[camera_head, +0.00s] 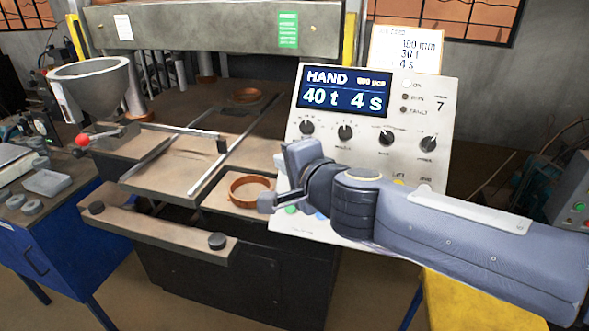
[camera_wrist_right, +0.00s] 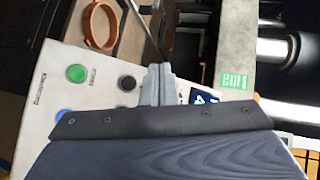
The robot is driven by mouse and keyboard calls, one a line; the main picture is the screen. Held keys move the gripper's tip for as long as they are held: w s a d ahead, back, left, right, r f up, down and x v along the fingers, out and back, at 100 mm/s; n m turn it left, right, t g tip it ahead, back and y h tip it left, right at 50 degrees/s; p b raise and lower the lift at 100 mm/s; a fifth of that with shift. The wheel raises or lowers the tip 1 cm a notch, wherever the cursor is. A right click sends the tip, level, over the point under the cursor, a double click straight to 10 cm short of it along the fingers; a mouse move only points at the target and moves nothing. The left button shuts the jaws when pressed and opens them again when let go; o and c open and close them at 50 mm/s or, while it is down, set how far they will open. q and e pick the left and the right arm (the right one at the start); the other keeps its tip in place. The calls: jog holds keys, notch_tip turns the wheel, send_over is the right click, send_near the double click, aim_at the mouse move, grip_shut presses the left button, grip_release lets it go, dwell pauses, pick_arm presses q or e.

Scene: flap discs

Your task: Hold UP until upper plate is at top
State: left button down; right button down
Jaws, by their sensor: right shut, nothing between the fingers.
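My right gripper (camera_head: 268,203) is shut and empty at the lower left of the sloped control panel (camera_head: 441,103). In the wrist view its fingers (camera_wrist_right: 157,72) lie together over the panel, beside a black knob (camera_wrist_right: 127,83). A green button (camera_wrist_right: 77,73) and a blue button (camera_wrist_right: 60,113) lie left of the fingers. Both buttons also show under the gripper in the head view. I cannot read which button is UP, nor tell whether the fingertips touch the panel. The display (camera_head: 345,93) reads HAND, 40 t, 4 s. The upper plate cannot be made out clearly under the press beam (camera_head: 215,28).
A copper ring (camera_head: 250,190) sits on a plate left of the gripper. Another ring (camera_head: 246,95) lies deeper in the press. A grey funnel (camera_head: 90,80) and a red-knobbed lever (camera_head: 82,140) stand left. A blue bench (camera_head: 55,240) is at far left.

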jog(key=w+f+b, duration=0.1)
jog(key=w+d+f+b, duration=0.1)
jog(key=w+f, duration=0.1)
jog(key=w+f+b, duration=0.1)
jog(key=shift+w+d+f+b, duration=0.3)
jog(key=shift+w+d+b, duration=0.05)
jog(key=shift+w, duration=0.05)
jog(key=shift+w+d+f+b, duration=0.3)
jog(key=shift+w+f, duration=0.1)
jog(key=shift+w, duration=0.25)
dwell(1.4)
jog(key=shift+w+f, duration=0.3)
jog(key=shift+w, duration=0.05)
